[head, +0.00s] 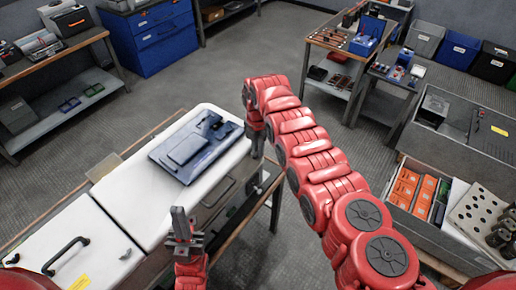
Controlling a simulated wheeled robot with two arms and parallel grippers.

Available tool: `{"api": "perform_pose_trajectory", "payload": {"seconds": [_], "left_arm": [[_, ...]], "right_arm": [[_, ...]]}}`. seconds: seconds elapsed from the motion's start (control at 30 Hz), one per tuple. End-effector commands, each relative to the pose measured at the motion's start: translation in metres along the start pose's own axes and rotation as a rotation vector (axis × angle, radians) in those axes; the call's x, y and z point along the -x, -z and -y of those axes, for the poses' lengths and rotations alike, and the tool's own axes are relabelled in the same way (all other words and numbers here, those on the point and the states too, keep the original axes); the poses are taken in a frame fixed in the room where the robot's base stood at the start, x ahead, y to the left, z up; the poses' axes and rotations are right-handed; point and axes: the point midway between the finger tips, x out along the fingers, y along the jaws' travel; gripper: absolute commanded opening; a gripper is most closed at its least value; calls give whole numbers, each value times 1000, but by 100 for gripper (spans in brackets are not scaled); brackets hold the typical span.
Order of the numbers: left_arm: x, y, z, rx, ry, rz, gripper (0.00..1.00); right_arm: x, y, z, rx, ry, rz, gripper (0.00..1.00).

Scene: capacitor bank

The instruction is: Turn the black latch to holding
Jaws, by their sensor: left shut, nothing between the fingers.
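A dark blue panel (168,152) lies on the white cabinet top (130,195) left of centre. A small black part (210,123) stands at its far right side; I cannot tell for sure whether it is the black latch or how it is turned. My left gripper (181,222) points up in front of the cabinet's near side, shut and empty, apart from the panel. My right gripper (257,146) hangs down just right of the cabinet's right edge, apart from the panel; its fingers are too small to read.
A white lid with a black handle (68,254) is at the lower left. A blue drawer cabinet (155,40) stands at the back. An open drawer with orange boxes (408,190) is at the right. The floor (240,55) behind the cabinet is clear.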

Motion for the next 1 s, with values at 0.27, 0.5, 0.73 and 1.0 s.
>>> {"api": "perform_pose_trajectory", "payload": {"seconds": [0.27, 0.5, 0.73, 1.0], "left_arm": [[0, 0, 0, 0, 0, 0, 0], [8, -1, 0, 0, 0, 0, 0], [29, -5, -1, 0, 0, 0, 0], [70, -12, -4, 0, 0, 0, 0]], "right_arm": [[0, 0, 0, -1, -1, 1, 0], [-2, -1, -1, -39, -3, 2, 0], [-4, -1, -1, -167, -5, 3, 0], [-8, -1, 0, -411, -3, 3, 0]]}}
